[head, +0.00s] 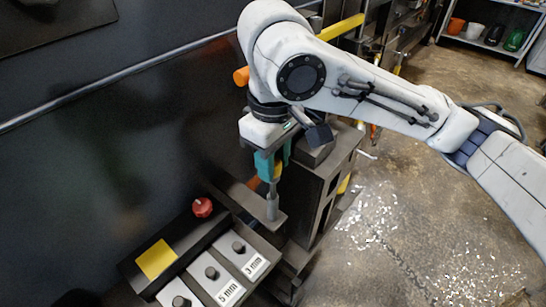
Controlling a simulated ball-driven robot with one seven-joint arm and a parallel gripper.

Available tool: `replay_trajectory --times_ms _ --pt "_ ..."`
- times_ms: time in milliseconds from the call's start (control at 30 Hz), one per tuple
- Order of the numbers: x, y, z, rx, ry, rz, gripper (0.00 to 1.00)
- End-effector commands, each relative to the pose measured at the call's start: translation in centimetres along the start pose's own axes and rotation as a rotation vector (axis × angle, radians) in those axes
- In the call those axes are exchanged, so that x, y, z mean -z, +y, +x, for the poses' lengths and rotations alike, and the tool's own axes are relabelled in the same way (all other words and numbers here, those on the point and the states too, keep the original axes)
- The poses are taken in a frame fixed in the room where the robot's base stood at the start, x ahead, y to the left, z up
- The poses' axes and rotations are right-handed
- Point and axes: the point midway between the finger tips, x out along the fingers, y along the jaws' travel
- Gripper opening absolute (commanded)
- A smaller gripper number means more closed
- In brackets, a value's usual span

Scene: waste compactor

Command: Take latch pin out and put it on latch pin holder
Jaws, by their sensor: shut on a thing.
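My gripper (273,168), with teal fingers, points down at the middle of the head view. It is shut on an upright pin, which looks like the latch pin (272,203), with some yellow at its top between the fingers and a grey shaft below. The shaft's lower end is at the tip of a dark flat bar (240,194). I cannot tell whether it is inside a hole there or just above it. I cannot clearly make out which part is the latch pin holder.
A panel in front has a red knob (202,207), a yellow plate (155,259) and grey plates (241,254) with black knobs, labelled 3 mm and 5 mm. A dark machine block (325,185) stands right of the gripper. White scraps (375,218) litter the floor.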

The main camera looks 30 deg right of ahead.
Motion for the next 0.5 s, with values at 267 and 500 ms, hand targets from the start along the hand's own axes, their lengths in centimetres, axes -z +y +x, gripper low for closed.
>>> replay_trajectory --times_ms 267,500 --pt "0.00 0.01 0.56 0.000 0.001 0.000 0.01" --pt "0.01 0.02 0.99 0.000 0.001 0.001 0.01"
